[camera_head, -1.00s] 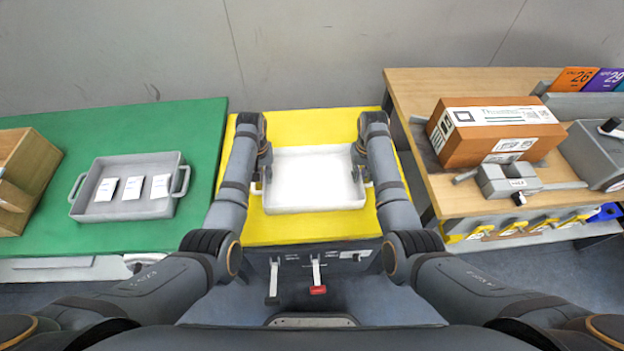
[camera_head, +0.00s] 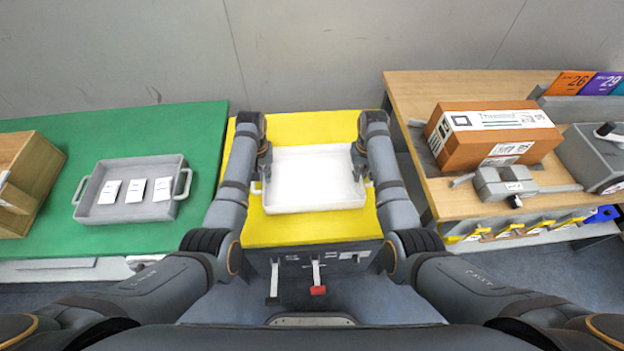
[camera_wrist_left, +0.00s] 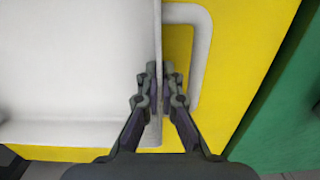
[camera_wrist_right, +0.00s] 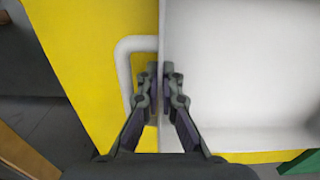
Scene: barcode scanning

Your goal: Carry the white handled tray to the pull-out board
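The white handled tray (camera_head: 312,180) is level and empty, over the middle of the yellow tabletop (camera_head: 310,230). I cannot tell whether it rests on the top or is slightly above it. My left gripper (camera_wrist_left: 160,72) is shut on the tray's left side wall, one finger inside and one outside, beside the handle (camera_wrist_left: 203,50). My right gripper (camera_wrist_right: 160,72) is shut the same way on the right side wall, beside the other handle (camera_wrist_right: 125,65). In the head view both grippers sit at opposite sides of the tray. I cannot clearly identify the pull-out board.
On the left, a green table (camera_head: 150,125) holds a grey tray (camera_head: 160,209) with white packets and a wooden box (camera_head: 40,185). On the right, a wooden table (camera_head: 450,90) holds a brown carton (camera_head: 490,135) and a grey clamp-like device (camera_head: 507,182). A wall stands behind.

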